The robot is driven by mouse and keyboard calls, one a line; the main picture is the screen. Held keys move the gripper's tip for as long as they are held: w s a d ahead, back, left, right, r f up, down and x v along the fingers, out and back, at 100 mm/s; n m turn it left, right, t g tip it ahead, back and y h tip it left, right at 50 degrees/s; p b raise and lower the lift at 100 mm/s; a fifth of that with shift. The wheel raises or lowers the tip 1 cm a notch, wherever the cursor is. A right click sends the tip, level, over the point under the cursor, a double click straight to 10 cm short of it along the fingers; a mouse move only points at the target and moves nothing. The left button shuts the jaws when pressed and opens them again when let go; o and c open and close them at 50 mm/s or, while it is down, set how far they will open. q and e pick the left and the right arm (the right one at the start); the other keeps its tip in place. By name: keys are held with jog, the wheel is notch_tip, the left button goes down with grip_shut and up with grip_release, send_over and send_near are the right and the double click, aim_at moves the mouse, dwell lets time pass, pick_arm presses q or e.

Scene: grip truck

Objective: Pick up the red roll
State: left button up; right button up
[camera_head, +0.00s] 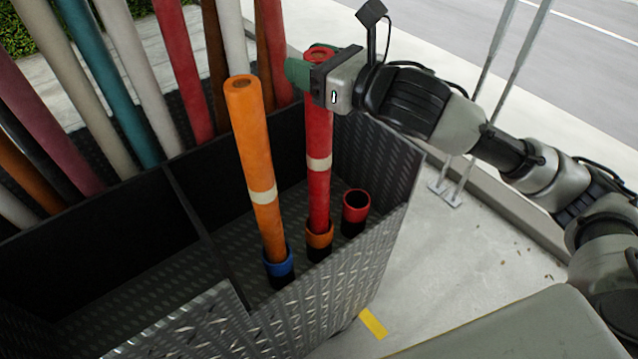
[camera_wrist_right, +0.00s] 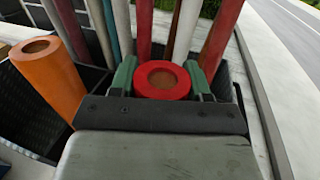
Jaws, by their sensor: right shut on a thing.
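The red roll (camera_head: 319,170) stands nearly upright in the dark metal bin, with a cream band around its middle. Its lower end is in the orange-rimmed holder (camera_head: 319,238). My right gripper (camera_head: 312,72) is shut on the roll near its top. In the right wrist view the roll's round red end (camera_wrist_right: 162,80) sits between the two green fingers. An orange roll (camera_head: 256,160) leans slightly, left of the red one, with its base in a blue-rimmed holder (camera_head: 280,264). A red-rimmed holder (camera_head: 355,206) to the right stands empty. My left gripper is not in view.
The bin's front wall (camera_head: 330,300) and right wall (camera_head: 385,165) rise around the holders. Several more rolls, grey, teal, red and brown, stand behind the divider. The orange roll (camera_wrist_right: 48,75) is close to the gripper's left. Pavement lies open to the right.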

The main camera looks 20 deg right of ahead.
jog(key=shift+r, duration=0.1)
grip_shut()
notch_tip(320, 180, up, 18)
jog(key=shift+b, duration=0.3)
dwell(0.5)
dwell(1.7)
